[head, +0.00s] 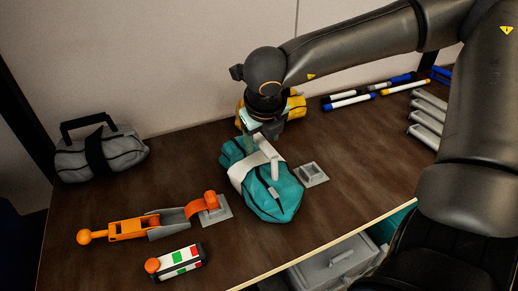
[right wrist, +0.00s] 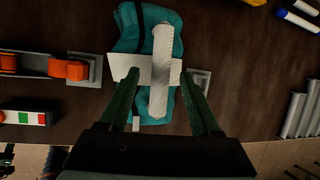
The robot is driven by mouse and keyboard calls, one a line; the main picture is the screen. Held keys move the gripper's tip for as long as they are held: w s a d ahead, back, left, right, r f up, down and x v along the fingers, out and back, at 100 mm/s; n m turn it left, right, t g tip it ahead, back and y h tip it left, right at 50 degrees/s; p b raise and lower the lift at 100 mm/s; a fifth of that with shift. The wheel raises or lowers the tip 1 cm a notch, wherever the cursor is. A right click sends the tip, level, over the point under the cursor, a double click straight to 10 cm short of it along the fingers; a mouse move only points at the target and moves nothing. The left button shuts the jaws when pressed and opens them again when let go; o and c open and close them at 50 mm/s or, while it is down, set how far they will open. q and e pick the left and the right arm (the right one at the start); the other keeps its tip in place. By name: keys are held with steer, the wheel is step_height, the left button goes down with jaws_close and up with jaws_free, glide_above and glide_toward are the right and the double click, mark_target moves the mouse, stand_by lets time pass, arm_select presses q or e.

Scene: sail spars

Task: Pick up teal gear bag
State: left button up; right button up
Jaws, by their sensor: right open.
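The teal gear bag (head: 273,192) lies on the dark wooden table, with a white band around its middle and a pale raised handle on top. It also shows in the right wrist view (right wrist: 149,31), with the white handle running lengthwise between my fingers. My right gripper (head: 257,140) is above the far part of the bag, pointing down. In the right wrist view my right gripper (right wrist: 160,90) is open, one finger on each side of the handle. I cannot tell how high the fingertips are above the bag. My left gripper is not in view.
A grey bag (head: 100,152) stands at the back left. A yellow bag (head: 296,106) is behind my right gripper. An orange tool (head: 128,229) and a striped box (head: 175,262) lie front left. A grey square fitting (head: 311,174) sits close right of the teal bag. Several spars (head: 350,100) lie back right.

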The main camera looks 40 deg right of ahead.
steer(key=shift+f+b, duration=0.1)
steer(key=shift+b, duration=0.25)
stand_by(0.5)
jaws_close()
stand_by(0.3)
stand_by(0.9)
